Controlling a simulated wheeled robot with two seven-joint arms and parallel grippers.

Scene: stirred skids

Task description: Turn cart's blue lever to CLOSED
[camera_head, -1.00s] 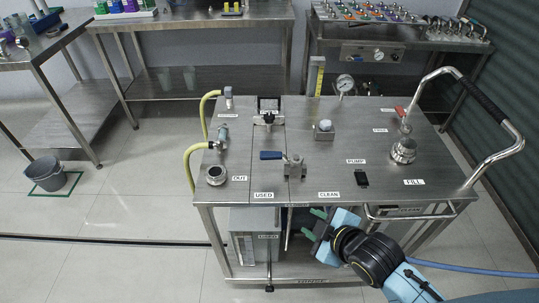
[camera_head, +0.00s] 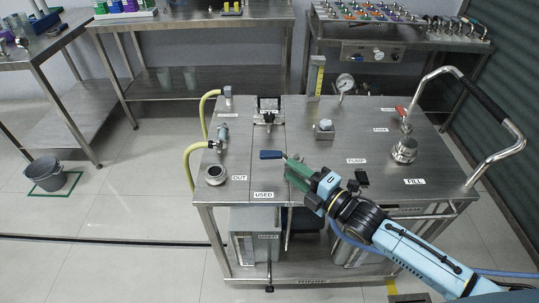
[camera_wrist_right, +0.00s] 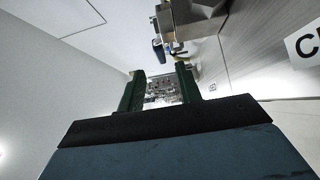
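The metal valve (camera_wrist_right: 187,22) and a dark blue piece, seemingly the lever (camera_wrist_right: 158,49), show beyond the fingertips. I cannot tell whether the fingers touch the valve. My left gripper is not in view.
A metal block with a round knob (camera_head: 324,128) stands behind my right gripper. A black piece (camera_head: 361,178) lies near the PUMP label. A metal fill cap (camera_head: 404,150) and red lever (camera_head: 401,111) are farther right. A round outlet (camera_head: 215,175) is at left.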

